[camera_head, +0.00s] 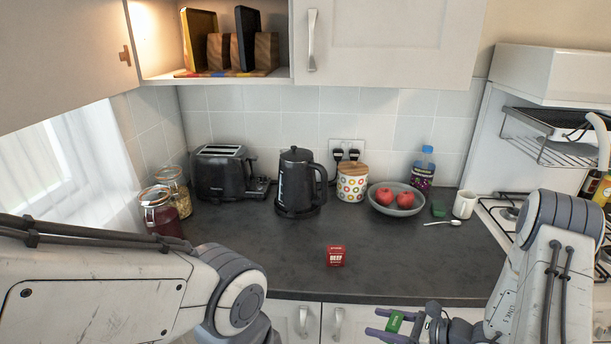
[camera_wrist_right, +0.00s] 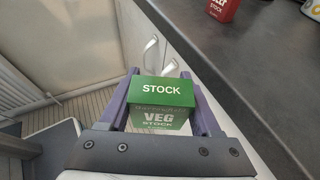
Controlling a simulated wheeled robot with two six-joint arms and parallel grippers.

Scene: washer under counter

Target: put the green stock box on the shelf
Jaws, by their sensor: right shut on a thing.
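My right gripper (camera_head: 377,322) is shut on the green stock box (camera_head: 394,322), in front of the counter's front edge at the bottom of the head view. In the right wrist view the box (camera_wrist_right: 162,93) sits between the two purple fingers and reads "STOCK" and "VEG STOCK". The open wall cupboard at the top left of the head view has a lit shelf (camera_head: 163,77); a rack with boards and dark slabs stands on it. My left arm enters from the left, but its gripper is not in view.
A red beef stock box (camera_head: 335,256) stands on the dark counter (camera_head: 260,250). Behind it are a kettle (camera_head: 299,183), toaster (camera_head: 222,172), canister (camera_head: 352,182) and fruit bowl (camera_head: 396,205). A wire rack (camera_head: 560,152) hangs at right. The counter front is mostly clear.

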